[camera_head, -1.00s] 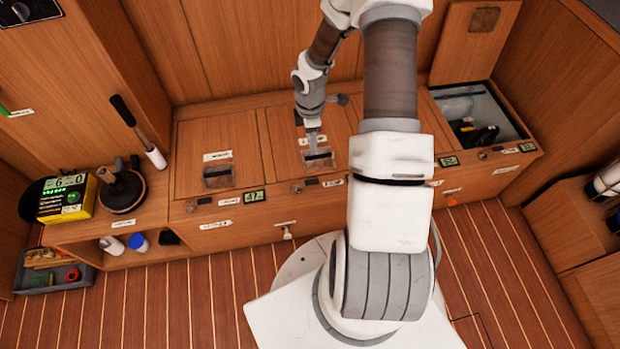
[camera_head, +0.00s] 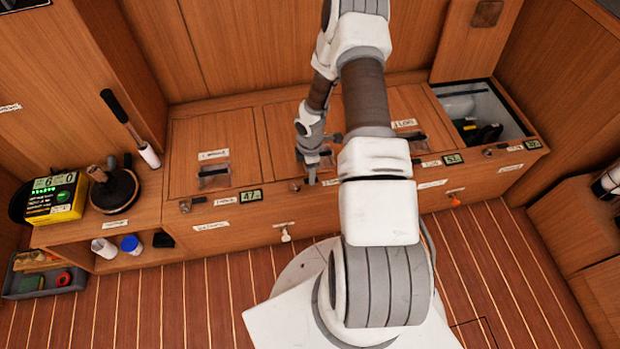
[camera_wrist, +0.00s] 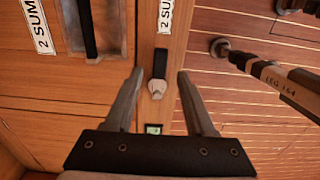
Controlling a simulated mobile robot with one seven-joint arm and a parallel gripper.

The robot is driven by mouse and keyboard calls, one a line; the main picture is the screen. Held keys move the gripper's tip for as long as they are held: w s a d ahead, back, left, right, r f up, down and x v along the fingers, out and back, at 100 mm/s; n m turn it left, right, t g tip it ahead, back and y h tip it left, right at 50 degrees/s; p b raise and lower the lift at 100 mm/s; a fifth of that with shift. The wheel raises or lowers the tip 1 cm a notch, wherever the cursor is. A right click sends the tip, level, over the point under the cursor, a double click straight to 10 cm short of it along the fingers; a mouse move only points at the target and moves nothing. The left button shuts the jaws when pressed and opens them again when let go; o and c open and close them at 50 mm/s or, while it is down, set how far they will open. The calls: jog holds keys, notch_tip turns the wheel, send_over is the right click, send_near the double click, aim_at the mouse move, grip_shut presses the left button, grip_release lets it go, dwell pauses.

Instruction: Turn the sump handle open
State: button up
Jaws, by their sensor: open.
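My gripper (camera_head: 313,178) is low over the front edge of the bench, near the middle lid; my arm hides part of that lid and front. In the wrist view, my gripper (camera_wrist: 157,76) is open, its two fingers apart. Between the fingers is a small pale grey handle (camera_wrist: 158,89) on the wooden strip, beside a black plate (camera_wrist: 160,62). The fingers stand either side of it in the picture; contact cannot be told. A white label (camera_wrist: 165,15) starting "2 SU" lies beyond, and a "2 SUMP" label (camera_wrist: 37,24) is on the lid at left.
A small green display (camera_wrist: 153,129) shows near the gripper base. An open bin (camera_head: 513,118) is at the bench's right end. A yellow meter (camera_head: 55,198) sits at left.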

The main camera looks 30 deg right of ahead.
aim_at(305, 181)
jog(key=shift+f, duration=1.4)
grip_shut()
dwell(0.4)
